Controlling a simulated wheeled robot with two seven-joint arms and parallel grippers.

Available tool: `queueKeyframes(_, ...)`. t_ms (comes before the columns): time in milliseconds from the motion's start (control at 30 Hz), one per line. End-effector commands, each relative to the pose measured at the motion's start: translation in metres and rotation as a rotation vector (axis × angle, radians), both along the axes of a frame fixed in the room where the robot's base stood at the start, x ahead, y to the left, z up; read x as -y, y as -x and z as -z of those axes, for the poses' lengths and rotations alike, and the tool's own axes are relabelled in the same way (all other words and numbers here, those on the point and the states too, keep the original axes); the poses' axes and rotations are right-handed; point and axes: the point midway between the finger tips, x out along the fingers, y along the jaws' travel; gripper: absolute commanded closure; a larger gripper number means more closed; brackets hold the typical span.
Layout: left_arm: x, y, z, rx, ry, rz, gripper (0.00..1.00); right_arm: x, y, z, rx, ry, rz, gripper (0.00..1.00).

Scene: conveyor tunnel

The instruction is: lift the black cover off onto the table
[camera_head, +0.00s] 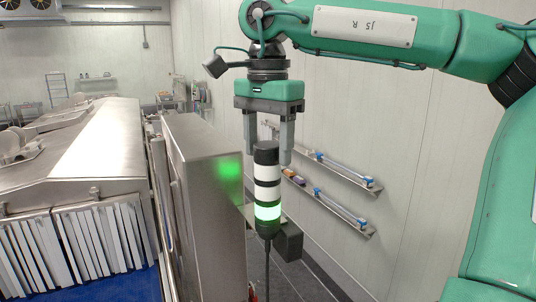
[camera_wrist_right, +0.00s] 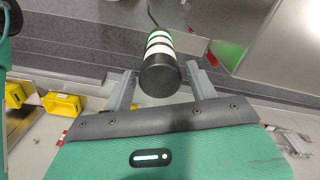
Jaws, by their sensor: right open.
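The black cover (camera_head: 266,153) is the dark cap on top of an upright signal light (camera_head: 267,190) with white and lit green bands. It also shows in the wrist view (camera_wrist_right: 159,78), with the banded light behind it. My right gripper (camera_head: 267,157) points down over the light. Its fingers are open, one on each side of the cover, and gaps show between fingers and cover in the wrist view. The cover sits on the light. I cannot tell which surface is the table. My left gripper is not in view.
A tall steel cabinet (camera_head: 205,200) stands close left of the light. Further left is a steel tunnel (camera_head: 95,150) with hanging strip curtains (camera_head: 100,240) over a blue belt (camera_head: 110,288). Wall shelves (camera_head: 345,175) are behind at right. Yellow bins (camera_wrist_right: 62,103) show in the wrist view.

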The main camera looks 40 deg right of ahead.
Motion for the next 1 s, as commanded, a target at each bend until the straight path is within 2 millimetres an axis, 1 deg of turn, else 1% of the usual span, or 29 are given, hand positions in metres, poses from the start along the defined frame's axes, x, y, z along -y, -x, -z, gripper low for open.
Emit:
queueKeyframes(33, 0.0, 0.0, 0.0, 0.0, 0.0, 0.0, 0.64, 0.0, 0.0, 0.0, 0.0, 0.0, 0.0, 0.42)
queueKeyframes(67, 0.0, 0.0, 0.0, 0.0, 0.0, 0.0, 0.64, 0.0, 0.0, 0.0, 0.0, 0.0, 0.0, 0.46)
queueKeyframes(200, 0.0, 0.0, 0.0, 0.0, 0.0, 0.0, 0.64, 0.0, 0.0, 0.0, 0.0, 0.0, 0.0, 0.73)
queueKeyframes(267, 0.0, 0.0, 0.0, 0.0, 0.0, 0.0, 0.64, 0.0, 0.0, 0.0, 0.0, 0.0, 0.0, 0.85)
queueKeyframes(300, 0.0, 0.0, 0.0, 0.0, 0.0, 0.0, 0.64, 0.0, 0.0, 0.0, 0.0, 0.0, 0.0, 0.89)
queueKeyframes(467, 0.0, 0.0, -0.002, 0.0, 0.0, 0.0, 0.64, 0.0, 0.0, -0.003, 0.0, 0.0, 0.0, 0.89)
queueKeyframes(933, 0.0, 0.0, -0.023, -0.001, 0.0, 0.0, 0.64, 0.0, 0.0, -0.026, 0.0, -0.001, 0.0, 0.89)
queueKeyframes(1000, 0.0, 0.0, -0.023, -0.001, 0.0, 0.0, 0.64, 0.0, 0.0, -0.028, 0.001, 0.0, 0.0, 0.89)
